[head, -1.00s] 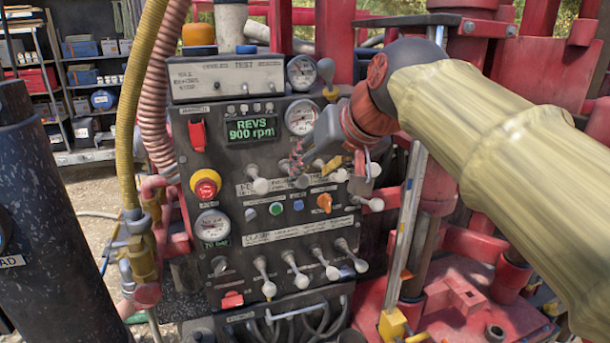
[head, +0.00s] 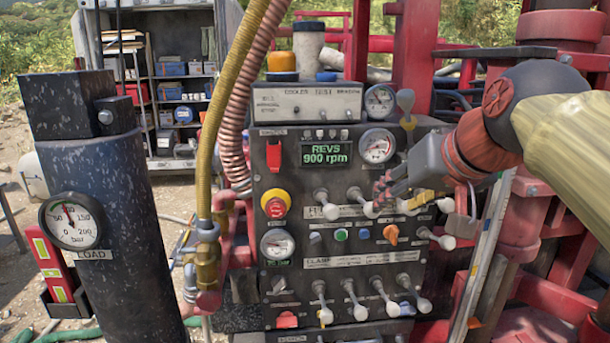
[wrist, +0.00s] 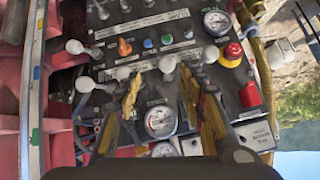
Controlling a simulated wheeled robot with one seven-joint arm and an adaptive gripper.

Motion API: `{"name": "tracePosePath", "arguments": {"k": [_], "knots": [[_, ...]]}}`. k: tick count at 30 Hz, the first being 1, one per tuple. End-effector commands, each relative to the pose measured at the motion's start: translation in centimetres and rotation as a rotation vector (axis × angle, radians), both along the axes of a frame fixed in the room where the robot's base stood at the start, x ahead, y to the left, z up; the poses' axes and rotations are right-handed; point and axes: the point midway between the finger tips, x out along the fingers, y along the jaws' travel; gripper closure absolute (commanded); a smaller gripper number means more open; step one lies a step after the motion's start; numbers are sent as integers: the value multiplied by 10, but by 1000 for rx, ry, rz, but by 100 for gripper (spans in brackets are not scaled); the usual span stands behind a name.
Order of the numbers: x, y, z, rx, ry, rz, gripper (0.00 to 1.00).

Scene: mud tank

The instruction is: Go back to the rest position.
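My gripper (head: 382,190) is in front of the right side of the black control panel (head: 290,235), by the upper row of white-knobbed levers (head: 328,204). In the wrist view my gripper (wrist: 160,88) has its two yellow-marked fingers spread apart with nothing held between them. A lever knob (wrist: 167,65) shows beyond the gap between the fingertips; I cannot tell whether a finger touches a lever. My arm reaches in from the right of the head view and hides part of the red frame behind it.
The panel has a display (head: 326,155) reading 900 rpm, a red stop button (head: 276,206) and a lower lever row (head: 360,312). A dark post with a LOAD gauge (head: 70,220) stands at left. Hoses (head: 235,120) hang beside the panel. Red frame (head: 412,60) stands behind.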

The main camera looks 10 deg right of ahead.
Motion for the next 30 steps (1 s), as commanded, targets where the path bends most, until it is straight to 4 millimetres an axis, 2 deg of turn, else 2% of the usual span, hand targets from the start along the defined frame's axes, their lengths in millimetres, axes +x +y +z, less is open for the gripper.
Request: {"name": "tracePosePath", "arguments": {"k": [1,2,5,12,15,18,22,30], "knots": [[-2,-3,-23,-5,32,-8,60],[-5,-5,-36,-9,51,-14,60],[-23,-8,-94,-31,118,-24,60],[-95,-2,-243,-100,263,0,60],[-128,2,-299,-129,310,23,60],[-155,7,-342,-150,343,47,60],[-179,13,-377,-167,355,78,60],[-179,19,-375,-170,332,96,60]]}}
